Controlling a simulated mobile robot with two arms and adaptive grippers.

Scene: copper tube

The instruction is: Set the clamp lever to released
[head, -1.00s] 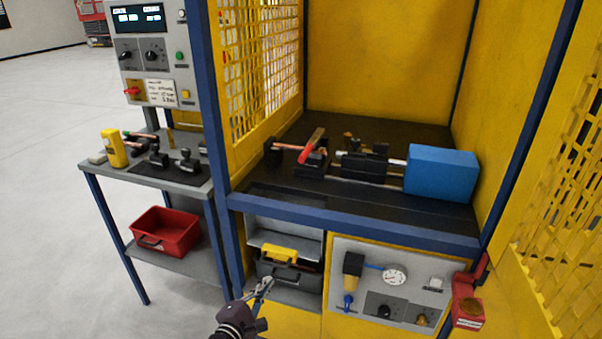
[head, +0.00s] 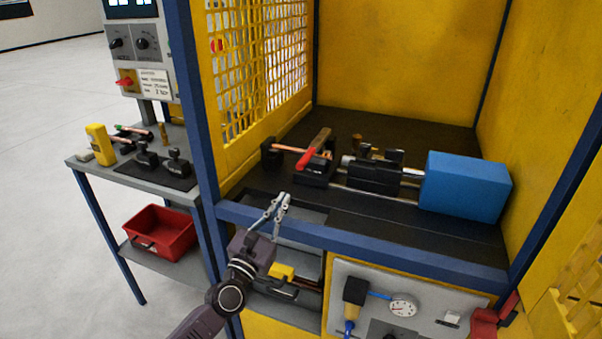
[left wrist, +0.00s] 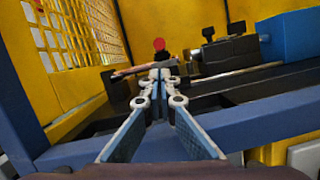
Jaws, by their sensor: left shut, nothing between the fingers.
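The clamp lever (head: 316,147) has a red handle and slants up above the black clamp block (head: 314,174) inside the yellow enclosure. In the left wrist view its red end (left wrist: 158,44) shows just beyond the fingertips. A copper tube (head: 288,149) runs through the clamp area from a black support on the left. My left gripper (head: 284,198) is shut and empty, over the front blue rail, below and left of the lever and apart from it. In the left wrist view the gripper (left wrist: 160,75) hides most of the clamp block. My right gripper is not in view.
A blue box (head: 465,186) joins the black tooling at the right. The blue front rail (head: 380,243) and left post (head: 196,110) frame the opening. A yellow mesh panel (head: 250,75) stands on the left. A side table (head: 175,185) lies outside.

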